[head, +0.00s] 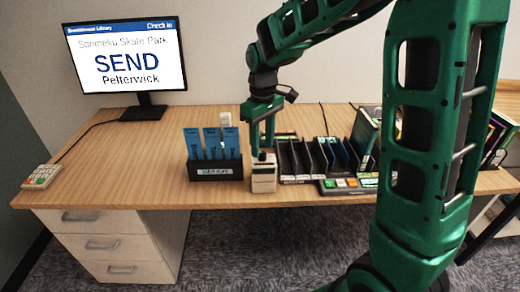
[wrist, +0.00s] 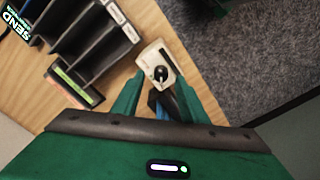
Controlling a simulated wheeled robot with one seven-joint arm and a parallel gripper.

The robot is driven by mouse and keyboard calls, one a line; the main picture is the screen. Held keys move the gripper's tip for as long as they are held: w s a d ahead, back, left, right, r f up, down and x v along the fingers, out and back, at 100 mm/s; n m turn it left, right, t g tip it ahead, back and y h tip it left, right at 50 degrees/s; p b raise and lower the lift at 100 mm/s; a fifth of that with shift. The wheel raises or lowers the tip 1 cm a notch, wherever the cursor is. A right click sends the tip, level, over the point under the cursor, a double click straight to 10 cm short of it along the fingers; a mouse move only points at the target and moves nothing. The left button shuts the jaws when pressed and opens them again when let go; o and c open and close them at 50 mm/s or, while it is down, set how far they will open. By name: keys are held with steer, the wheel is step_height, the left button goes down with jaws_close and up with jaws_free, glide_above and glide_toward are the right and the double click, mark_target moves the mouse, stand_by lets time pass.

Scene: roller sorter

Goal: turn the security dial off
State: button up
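A small cream-white box (head: 264,178) stands near the front edge of the desk, and a black knob (head: 262,156) sits on its top. I take this to be the security dial. In the wrist view the box (wrist: 168,58) and its round black knob (wrist: 161,73) lie just past my fingertips. My gripper (head: 262,142) points down over the box, its green fingers apart. In the wrist view my gripper (wrist: 156,92) is open and holds nothing. I cannot tell whether a finger touches the knob. The dial's markings are too small to read.
A black holder (head: 216,171) with blue cards stands close left of the box. Black slotted racks (head: 300,160) and a panel with coloured buttons (head: 348,185) are close right. A monitor (head: 126,57) reads "SEND". A keypad (head: 42,176) lies far left. The desk's left middle is clear.

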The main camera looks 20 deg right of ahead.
mark_target(262, 153)
step_height(262, 153, up, 8)
steer(key=shift+r, duration=0.2)
steer(key=shift+w, duration=0.1)
stand_by(0.3)
steer(key=s+d+f+m, duration=0.2)
steer(key=s+d+m, duration=0.2)
steer(key=s, duration=0.6)
steer(key=s+d+f+m, duration=0.1)
steer(key=s+d+m, duration=0.3)
steer(key=s+d, duration=0.3)
steer(key=s+d+f+m, duration=0.2)
steer(key=s+d+m, duration=0.2)
steer(key=s, duration=0.9)
steer(key=shift+s+d+f, duration=0.3)
steer(key=shift+d+f, duration=0.05)
steer(key=shift+d, duration=0.6)
